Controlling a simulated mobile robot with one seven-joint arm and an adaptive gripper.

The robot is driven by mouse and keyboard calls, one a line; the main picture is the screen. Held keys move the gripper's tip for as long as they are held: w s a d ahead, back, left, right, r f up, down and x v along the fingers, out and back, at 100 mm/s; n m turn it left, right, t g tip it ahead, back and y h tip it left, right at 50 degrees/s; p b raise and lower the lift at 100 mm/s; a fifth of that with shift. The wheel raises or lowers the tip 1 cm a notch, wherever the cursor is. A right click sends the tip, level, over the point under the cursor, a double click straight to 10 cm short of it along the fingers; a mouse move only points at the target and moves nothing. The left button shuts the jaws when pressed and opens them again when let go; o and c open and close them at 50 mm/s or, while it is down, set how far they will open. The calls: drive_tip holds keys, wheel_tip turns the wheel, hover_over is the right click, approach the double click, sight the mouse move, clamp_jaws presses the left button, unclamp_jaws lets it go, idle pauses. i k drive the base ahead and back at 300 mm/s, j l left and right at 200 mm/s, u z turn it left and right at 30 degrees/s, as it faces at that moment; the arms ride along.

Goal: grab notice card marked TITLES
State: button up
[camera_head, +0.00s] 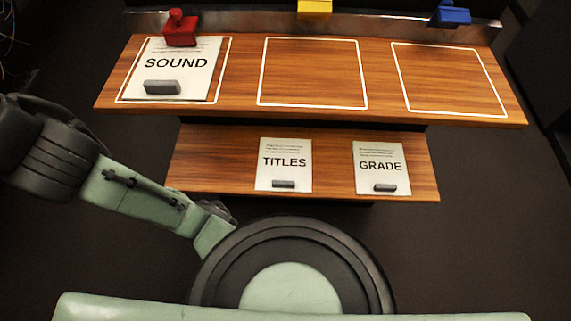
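The notice card marked TITLES (285,172) is white with a dark grey tab (284,184) near its bottom edge. It lies on the lower wooden shelf (215,165), left of the card marked GRADE (381,155). No fingers of my gripper can be made out in this view. My green and black arm reaches in from the left, and its visible parts are apart from the TITLES card. Nothing covers the card.
The upper wooden panel (385,113) has three white outlined areas. The card marked SOUND (181,69) lies in the left one; the other two are empty. Red (180,28), yellow (315,8) and blue (451,14) pieces sit along the back rail.

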sight(284, 165)
drive_tip(key=l+u, duration=0.15)
drive_tip(key=l, duration=0.3)
drive_tip(key=k+l+u, duration=0.2)
drive_tip(key=l, duration=0.25)
drive_tip(key=l+u, duration=0.15)
drive_tip(key=l, duration=0.3)
drive_tip(key=l+u, duration=0.15)
drive_tip(key=l, duration=0.3)
drive_tip(key=k, duration=0.05)
